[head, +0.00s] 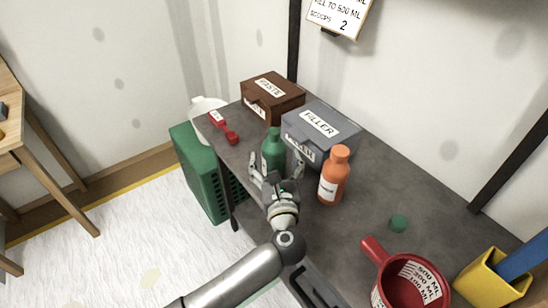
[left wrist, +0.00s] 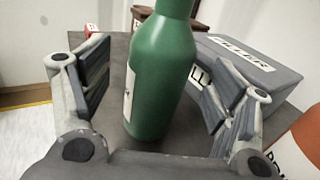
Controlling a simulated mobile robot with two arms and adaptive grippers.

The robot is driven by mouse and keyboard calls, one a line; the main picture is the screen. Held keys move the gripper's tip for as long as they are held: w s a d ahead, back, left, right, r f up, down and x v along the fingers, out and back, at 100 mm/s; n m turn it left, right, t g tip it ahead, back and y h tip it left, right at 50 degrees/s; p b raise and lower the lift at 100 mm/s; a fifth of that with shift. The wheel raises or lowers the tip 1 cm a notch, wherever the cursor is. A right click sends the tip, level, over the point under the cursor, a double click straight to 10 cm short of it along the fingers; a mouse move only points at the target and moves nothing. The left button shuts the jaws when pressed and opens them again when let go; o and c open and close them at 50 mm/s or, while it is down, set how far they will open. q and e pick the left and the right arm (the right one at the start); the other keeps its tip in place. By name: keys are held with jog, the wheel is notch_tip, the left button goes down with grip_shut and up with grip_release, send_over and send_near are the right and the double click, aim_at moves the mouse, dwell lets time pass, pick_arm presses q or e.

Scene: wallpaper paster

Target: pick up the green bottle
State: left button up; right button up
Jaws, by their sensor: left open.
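The green bottle (head: 273,150) stands upright on the dark grey table, in front of the grey filler box. My left gripper (head: 277,171) is open, with one finger on each side of the bottle. In the left wrist view the bottle (left wrist: 163,75) stands between the two spread fingers of the gripper (left wrist: 158,100), with a visible gap at the left finger; whether the right finger touches it I cannot tell. Its top is cut off in that view. My right gripper is not in view.
An orange bottle (head: 334,176) stands close on the right. The grey filler box (head: 322,130) and brown paste box (head: 272,96) are behind. A red scoop (head: 224,127) lies at the left edge.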

pick_arm(q)
jog(key=shift+w+a+p, duration=0.2)
jog(key=shift+w+p, duration=0.1)
jog(key=shift+w, duration=1.85)
jog(key=shift+c, duration=0.5)
jog(key=c, duration=1.3)
